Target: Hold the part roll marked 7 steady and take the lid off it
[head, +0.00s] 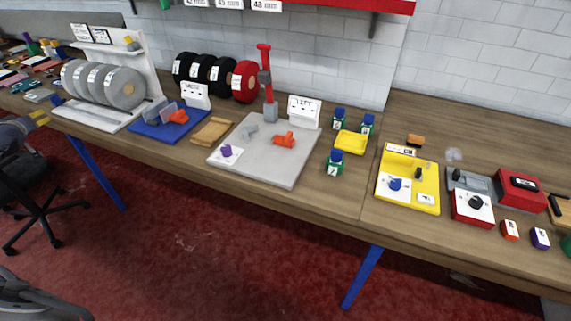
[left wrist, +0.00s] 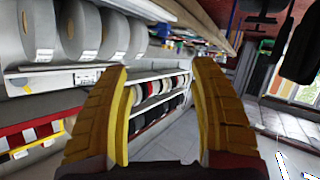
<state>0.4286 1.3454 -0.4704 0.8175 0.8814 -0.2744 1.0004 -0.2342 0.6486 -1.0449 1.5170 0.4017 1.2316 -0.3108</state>
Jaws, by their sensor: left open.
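Three small green containers with dark blue tops stand on the bench in the head view: one in front (head: 334,163), one behind (head: 339,119) and one at the back right (head: 367,125). Each has a white label, but the marks are too small to read, so I cannot tell which is marked 7. My left gripper (head: 40,117) is at the far left of the head view, well away from them. Its yellow fingers (left wrist: 158,78) are spread and empty in the left wrist view. My right gripper is not in view.
A yellow tray (head: 350,142) sits among the green containers. A grey board (head: 255,171) with a red-handled press (head: 265,80) is to their left, a yellow board (head: 408,190) to their right. Large grey rolls (head: 105,85) stand near my left gripper. Bare bench lies in front of the containers.

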